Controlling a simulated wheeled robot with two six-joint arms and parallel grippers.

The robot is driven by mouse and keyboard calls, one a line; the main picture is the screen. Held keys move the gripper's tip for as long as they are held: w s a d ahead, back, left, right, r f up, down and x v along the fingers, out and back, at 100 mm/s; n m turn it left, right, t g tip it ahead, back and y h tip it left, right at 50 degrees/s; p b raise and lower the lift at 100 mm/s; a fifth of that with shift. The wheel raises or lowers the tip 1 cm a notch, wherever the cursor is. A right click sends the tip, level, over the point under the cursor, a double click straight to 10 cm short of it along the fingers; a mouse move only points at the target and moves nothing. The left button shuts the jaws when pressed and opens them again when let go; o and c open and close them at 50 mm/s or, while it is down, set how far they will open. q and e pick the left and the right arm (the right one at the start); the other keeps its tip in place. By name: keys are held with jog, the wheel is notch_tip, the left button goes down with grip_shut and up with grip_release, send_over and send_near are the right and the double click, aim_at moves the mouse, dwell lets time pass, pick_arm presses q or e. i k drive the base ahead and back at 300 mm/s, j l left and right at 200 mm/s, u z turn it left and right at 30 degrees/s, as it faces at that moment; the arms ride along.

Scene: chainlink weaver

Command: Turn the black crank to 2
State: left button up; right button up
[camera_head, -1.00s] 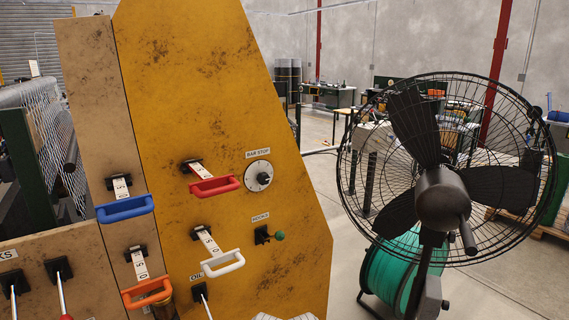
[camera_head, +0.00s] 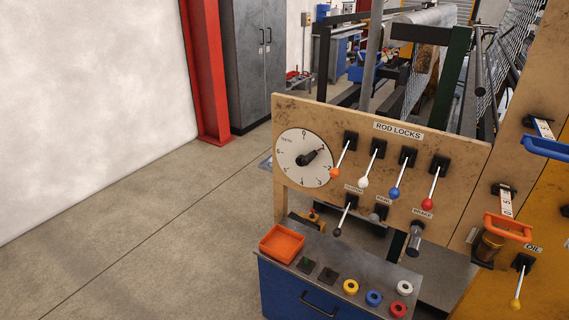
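A white round dial (camera_head: 303,158) with numbers around its rim sits at the left of the tan panel (camera_head: 455,172). A black pointer or crank (camera_head: 309,158) is at its centre, tilted toward the upper right. Its end lies near a number at the upper right, too small to read surely. A black-knobbed lever (camera_head: 346,215) hangs below the dial's right side, slanting down and left. I cannot tell for certain which black part is the named crank. Neither of my grippers is in view.
Levers with orange (camera_head: 335,172), white (camera_head: 363,181), blue (camera_head: 395,192) and red (camera_head: 427,203) knobs hang under the ROD LOCKS label. A blue cabinet (camera_head: 285,291) with an orange tray (camera_head: 282,243) and coloured rings stands below. Open floor (camera_head: 130,240) lies left.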

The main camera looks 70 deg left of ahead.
aim_at(303, 161)
jog(key=u, duration=2.15)
